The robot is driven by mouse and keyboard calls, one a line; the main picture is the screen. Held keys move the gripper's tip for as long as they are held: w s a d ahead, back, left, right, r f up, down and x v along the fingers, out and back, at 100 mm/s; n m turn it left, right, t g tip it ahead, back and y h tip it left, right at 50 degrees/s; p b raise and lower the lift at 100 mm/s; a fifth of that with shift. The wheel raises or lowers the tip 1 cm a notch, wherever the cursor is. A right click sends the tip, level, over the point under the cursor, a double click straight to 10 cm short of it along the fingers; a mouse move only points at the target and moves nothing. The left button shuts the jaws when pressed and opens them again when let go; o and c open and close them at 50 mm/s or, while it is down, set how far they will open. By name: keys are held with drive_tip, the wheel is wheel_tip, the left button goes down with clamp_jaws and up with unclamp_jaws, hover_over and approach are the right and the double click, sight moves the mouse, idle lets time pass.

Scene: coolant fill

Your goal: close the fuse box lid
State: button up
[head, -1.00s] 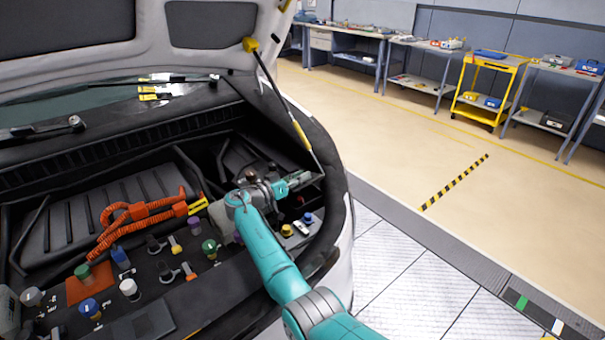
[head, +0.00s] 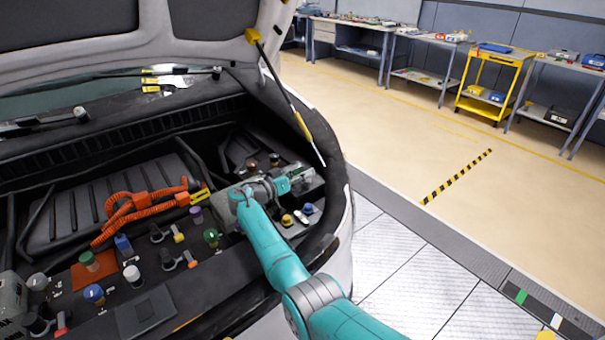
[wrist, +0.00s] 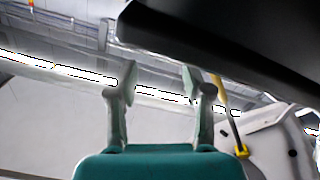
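My gripper (head: 284,186) reaches over the right side of the open engine bay. In the wrist view its two fingers (wrist: 160,82) stand apart with nothing between them. A pale grey-green, partly clear piece (head: 300,173) shows just beyond the gripper; I cannot tell whether it belongs to the fuse box. A dark flat panel (wrist: 225,42) crosses the upper right of the wrist view, close to the right finger; it may be the fuse box lid, but I cannot be sure. My arm and gripper hide part of this corner, so the lid's angle cannot be read.
The raised hood (head: 150,50) hangs above, with its strut (head: 290,105) just behind my gripper. Orange cables (head: 140,205) lie to the left. Blue (head: 94,293) and green (head: 211,235) caps stand in front. The floor right of the car is clear.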

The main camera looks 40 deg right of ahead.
drive_tip(key=a, duration=0.7)
drive_tip(key=shift+a, duration=0.25)
drive_tip(key=shift+s, duration=0.1)
idle(0.4)
